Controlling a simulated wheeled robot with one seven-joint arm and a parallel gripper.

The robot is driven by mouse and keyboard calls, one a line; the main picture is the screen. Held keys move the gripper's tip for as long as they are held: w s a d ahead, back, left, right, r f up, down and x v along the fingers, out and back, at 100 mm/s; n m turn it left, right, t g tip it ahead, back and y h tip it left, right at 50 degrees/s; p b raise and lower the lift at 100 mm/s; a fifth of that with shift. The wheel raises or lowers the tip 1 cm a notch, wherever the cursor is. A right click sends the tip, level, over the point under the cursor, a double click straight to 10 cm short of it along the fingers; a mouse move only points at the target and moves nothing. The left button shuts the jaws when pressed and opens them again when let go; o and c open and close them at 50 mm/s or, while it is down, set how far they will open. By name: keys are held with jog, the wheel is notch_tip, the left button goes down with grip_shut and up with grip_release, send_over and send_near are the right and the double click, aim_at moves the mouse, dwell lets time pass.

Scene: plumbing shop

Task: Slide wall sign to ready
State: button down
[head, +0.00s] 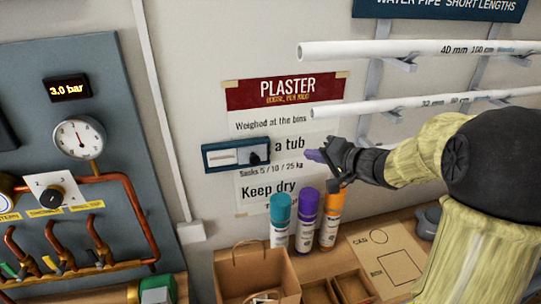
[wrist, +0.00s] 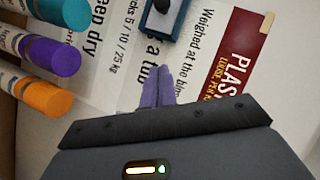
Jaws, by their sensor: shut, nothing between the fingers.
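The wall sign (head: 222,156) is a small blue plate with a pale panel on its left and a dark knob (head: 255,158) at its right end. It is mounted over the plaster poster on the wall. In the wrist view the sign (wrist: 172,28) shows at the top, with the knob (wrist: 161,5) cut by the picture edge. My gripper (head: 313,156) is to the right of the sign, apart from the knob. Its purple fingers (wrist: 157,90) are shut together and hold nothing. Any lettering on the sign is too small to read.
A red-headed plaster poster (head: 288,92) hangs behind the sign. Teal, purple and orange spray cans (head: 305,220) stand on the shelf below my gripper. White pipes (head: 420,48) lie on brackets at the upper right. A gauge board (head: 75,100) is at the left.

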jog(key=shift+s+a+r+g+y, duration=0.3)
jog(key=shift+a+g+y, duration=0.1)
jog(key=shift+y, duration=0.1)
jog(key=p, duration=0.2)
send_near(254, 158)
jog(key=w+a+f, duration=0.3)
jog(key=w, duration=0.3)
jog(key=shift+s+r, duration=0.1)
jog(key=shift+r, duration=0.1)
